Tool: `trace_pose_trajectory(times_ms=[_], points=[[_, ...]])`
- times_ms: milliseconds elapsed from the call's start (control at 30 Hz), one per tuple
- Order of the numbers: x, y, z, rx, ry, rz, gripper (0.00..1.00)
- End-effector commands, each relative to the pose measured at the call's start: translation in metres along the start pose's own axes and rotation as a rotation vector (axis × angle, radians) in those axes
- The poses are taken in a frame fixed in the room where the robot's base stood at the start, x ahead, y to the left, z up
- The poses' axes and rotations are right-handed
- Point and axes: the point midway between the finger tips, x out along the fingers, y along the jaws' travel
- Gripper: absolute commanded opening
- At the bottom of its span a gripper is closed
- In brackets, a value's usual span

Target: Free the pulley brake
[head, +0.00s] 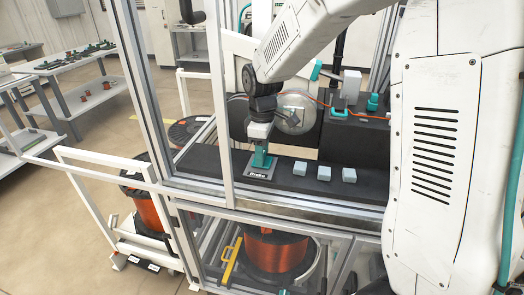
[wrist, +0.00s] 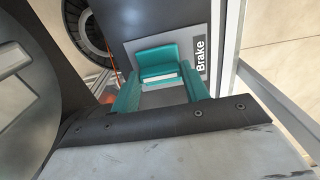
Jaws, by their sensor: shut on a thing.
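The brake is a grey plate (head: 259,174) labelled "Brake" on the dark shelf of the machine frame, seen at the centre of the head view. The plate also fills the middle of the wrist view (wrist: 140,42). A teal brake handle (wrist: 158,62) stands on it. My gripper (head: 261,162) points down over the plate, its teal fingers one on each side of the handle in the wrist view (wrist: 161,88). It is shut on the handle. In the head view the fingers largely hide the handle.
Three pale blue blocks (head: 324,173) sit on the shelf (head: 375,184) right of the brake. A round metal disc (head: 296,113) stands behind. Aluminium posts (head: 219,90) rise close to my arm. Copper wire spools (head: 272,252) are below.

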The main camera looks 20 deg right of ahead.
Motion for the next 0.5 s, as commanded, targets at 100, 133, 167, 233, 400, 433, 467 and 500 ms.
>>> trace_pose_trajectory(times_ms=[100, 133, 167, 233, 400, 433, 467, 500], points=[[-0.0004, 0.0001, 0.0000, 0.011, 0.000, 0.000, 0.23], [-0.0004, 0.0001, 0.0000, 0.017, 0.000, 0.000, 0.23], [-0.0004, 0.0002, -0.0001, 0.023, 0.000, 0.000, 0.23], [-0.0004, 0.0002, -0.0001, 0.046, 0.000, 0.000, 0.23], [-0.0005, 0.0002, -0.0001, 0.138, 0.000, 0.000, 0.23], [-0.0006, 0.0002, -0.0001, 0.160, 0.000, 0.001, 0.23], [-0.0006, 0.0002, -0.0001, 0.184, 0.000, 0.001, 0.23], [-0.0006, 0.0002, -0.0001, 0.217, 0.000, 0.001, 0.23]])
